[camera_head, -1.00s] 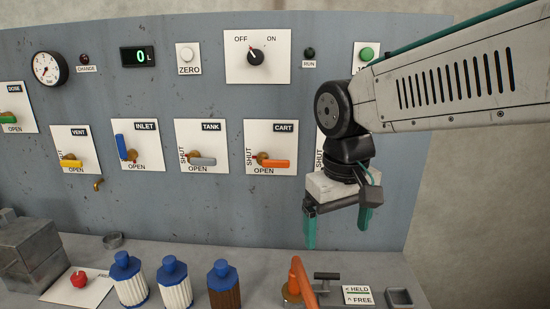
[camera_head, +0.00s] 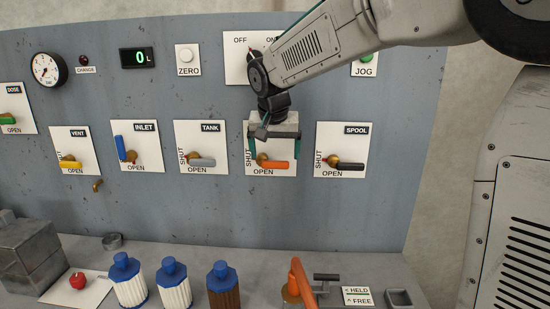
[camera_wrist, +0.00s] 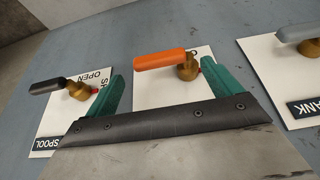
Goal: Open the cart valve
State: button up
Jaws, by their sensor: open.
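The cart valve has an orange lever (camera_head: 276,165) on a brass hub, on a white plate of the grey panel. The lever lies about level, pointing right from its hub, just above the word OPEN; SHUT runs up the plate's left side. My gripper (camera_head: 275,156) hangs in front of this plate and hides its CART label. Its green fingers are open and wide apart, one toward each side of the lever. In the wrist view the orange lever (camera_wrist: 160,60) appears just beyond and between the open fingers (camera_wrist: 168,78), with nothing held. Contact cannot be told.
The tank valve's grey lever (camera_head: 203,162) is to the left and the spool valve's black lever (camera_head: 349,166) to the right. Below, the bench (camera_head: 200,258) carries blue-capped bottles (camera_head: 172,282) and an orange-handled fitting (camera_head: 297,280).

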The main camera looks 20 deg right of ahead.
aim_at(272, 162)
jog(key=shift+x, duration=1.35)
jog(key=c, duration=1.4)
jog(key=shift+d, duration=0.1)
